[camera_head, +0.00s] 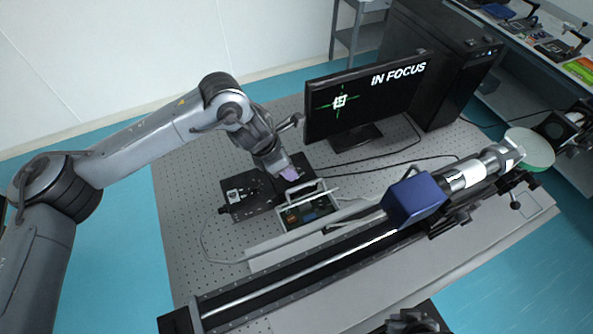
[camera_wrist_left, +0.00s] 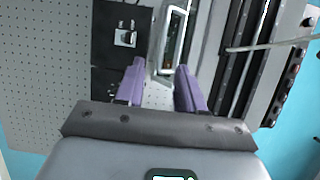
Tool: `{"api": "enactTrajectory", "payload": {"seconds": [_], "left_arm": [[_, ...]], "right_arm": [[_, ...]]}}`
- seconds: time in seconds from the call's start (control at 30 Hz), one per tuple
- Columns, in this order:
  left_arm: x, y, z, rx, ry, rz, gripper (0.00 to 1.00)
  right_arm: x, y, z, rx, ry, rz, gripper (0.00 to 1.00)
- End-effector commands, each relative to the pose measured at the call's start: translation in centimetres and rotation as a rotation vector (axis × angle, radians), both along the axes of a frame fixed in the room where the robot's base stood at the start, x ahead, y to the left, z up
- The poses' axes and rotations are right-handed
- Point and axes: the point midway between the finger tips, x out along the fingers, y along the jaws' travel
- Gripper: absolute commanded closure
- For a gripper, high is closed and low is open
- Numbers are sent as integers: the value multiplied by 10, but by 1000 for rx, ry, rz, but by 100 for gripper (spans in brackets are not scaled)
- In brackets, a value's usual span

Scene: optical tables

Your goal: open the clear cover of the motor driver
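The motor driver (camera_head: 309,216) is a small box with a pale frame and coloured parts inside, on the perforated table. Its clear cover (camera_head: 306,193) shows mostly as whitish edges; I cannot tell how far it is raised. In the left wrist view the pale frame (camera_wrist_left: 163,42) lies just beyond and between my fingertips. My left gripper (camera_head: 290,174) has purple fingers and is beside the driver's far side. In the left wrist view its fingers (camera_wrist_left: 160,72) are spread apart with nothing between them. A dark part at the bottom edge of the head view may be my right gripper (camera_head: 412,321).
A black plate with a small device (camera_head: 236,196) lies left of the driver. A long black rail (camera_head: 290,279) with a blue box (camera_head: 413,200) runs in front. A monitor (camera_head: 368,98) reading "IN FOCUS" stands behind. Thin cables cross the table.

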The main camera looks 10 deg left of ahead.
Motion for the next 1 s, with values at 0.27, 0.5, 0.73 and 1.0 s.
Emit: {"api": "enactTrajectory", "payload": {"seconds": [0.27, 0.5, 0.73, 1.0], "left_arm": [[7, -13, -36, 0, 5, -1, 62], [15, -25, -70, -1, 3, 1, 62], [20, -31, -90, -1, 1, 1, 62], [22, -33, -95, -1, -1, 0, 62]], "right_arm": [[0, 0, 5, 0, 1, 0, 100], [0, 0, 8, 0, 1, 0, 100], [0, 0, 9, 0, 1, 1, 100], [0, 0, 10, -1, 2, 1, 100]]}}
